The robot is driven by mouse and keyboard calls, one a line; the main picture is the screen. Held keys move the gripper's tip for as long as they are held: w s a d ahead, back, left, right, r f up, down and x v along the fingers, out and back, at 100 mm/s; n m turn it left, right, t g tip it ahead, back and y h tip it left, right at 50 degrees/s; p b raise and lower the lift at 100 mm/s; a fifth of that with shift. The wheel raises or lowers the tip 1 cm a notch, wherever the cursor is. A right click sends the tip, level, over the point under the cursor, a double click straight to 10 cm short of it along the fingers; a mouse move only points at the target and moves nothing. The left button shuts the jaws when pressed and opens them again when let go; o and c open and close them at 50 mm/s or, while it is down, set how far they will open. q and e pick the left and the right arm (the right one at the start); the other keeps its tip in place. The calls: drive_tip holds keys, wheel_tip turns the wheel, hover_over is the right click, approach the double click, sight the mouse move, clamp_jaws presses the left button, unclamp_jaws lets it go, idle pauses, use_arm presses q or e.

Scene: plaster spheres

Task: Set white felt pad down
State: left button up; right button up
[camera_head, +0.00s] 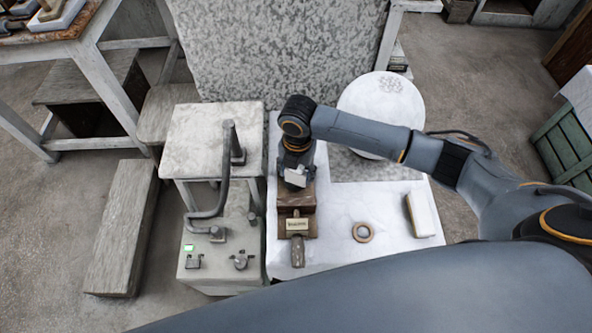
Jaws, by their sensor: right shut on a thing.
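My right gripper (297,180) reaches in from the right and points down over the left part of the white-covered table (330,255). It is shut on a small white piece, which looks like the white felt pad (295,177). The pad is over the far end of a brown wooden block (297,199); I cannot tell whether it touches the block. The fingertips are mostly hidden by the wrist and the pad. My left gripper is out of view.
A tan ring (362,232) and a pale bar (420,215) lie to the right. A round white disc (380,95) is behind my arm. A grey stand with a bent pipe (222,180) is left.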

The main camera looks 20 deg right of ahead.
sight(296, 190)
drive_tip(key=n, duration=0.1)
drive_tip(key=s+f+n+p, duration=0.1)
drive_tip(key=n, duration=0.1)
drive_tip(key=shift+a, duration=0.2)
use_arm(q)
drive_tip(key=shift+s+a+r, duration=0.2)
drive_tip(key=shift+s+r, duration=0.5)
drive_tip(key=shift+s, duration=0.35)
use_arm(e)
drive_tip(key=shift+s+a+f+n, duration=0.1)
drive_tip(key=shift+s+f+n, duration=0.2)
drive_tip(key=shift+n, duration=0.6)
drive_tip(key=shift+w, duration=0.1)
drive_tip(key=shift+r+p, duration=0.1)
drive_tip(key=shift+p, duration=0.5)
wheel_tip(296, 190, down, 6)
drive_tip(key=b, duration=0.3)
drive_tip(key=shift+r+b, duration=0.1)
drive_tip(key=shift+b, duration=0.25)
use_arm(q)
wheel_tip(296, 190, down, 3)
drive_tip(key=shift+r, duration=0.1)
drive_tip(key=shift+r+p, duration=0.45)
drive_tip(key=shift+p, duration=0.05)
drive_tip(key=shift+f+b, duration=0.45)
use_arm(e)
drive_tip(key=shift+f, duration=0.8)
